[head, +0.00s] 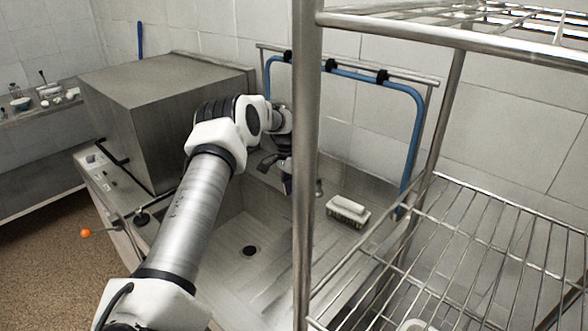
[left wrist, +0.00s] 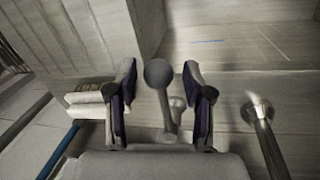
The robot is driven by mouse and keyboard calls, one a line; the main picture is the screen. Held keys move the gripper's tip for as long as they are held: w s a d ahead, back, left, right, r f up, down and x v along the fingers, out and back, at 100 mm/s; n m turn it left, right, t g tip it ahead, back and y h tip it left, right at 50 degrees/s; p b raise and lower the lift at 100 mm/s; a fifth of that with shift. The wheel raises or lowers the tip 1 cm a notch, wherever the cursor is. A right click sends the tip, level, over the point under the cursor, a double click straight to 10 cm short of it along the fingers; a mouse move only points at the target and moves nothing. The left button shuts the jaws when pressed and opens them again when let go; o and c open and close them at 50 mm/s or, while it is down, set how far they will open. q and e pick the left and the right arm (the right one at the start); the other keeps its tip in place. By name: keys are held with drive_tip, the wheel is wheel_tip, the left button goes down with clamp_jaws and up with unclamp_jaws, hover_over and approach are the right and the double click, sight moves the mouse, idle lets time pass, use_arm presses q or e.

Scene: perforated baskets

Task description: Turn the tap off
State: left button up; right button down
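The tap's lever (left wrist: 158,76), a grey stem with a round knob, shows in the left wrist view between the two fingers of my left gripper (left wrist: 159,84). The fingers stand apart, one on each side of the knob, with gaps visible; I cannot tell whether the lever is deep between them. A metal pipe (left wrist: 262,125) with a round end, perhaps the spout, is to the right of the gripper. In the head view my left gripper (head: 278,172) is over the sink, partly hidden by a rack post. The tap lever is not clear there. My right gripper is not in view.
The steel sink (head: 225,270) lies below my arm. A brush (head: 348,211) rests on its right side. A blue hose (head: 415,130) hangs on a rail behind. A wire rack (head: 306,220) stands close on the right. A steel box (head: 160,95) is at left.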

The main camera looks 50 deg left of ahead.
use_arm(q)
wheel_tip(320, 180, up, 12)
drive_tip(key=a, duration=0.2)
drive_tip(key=shift+w+a+f, duration=0.2)
idle(0.7)
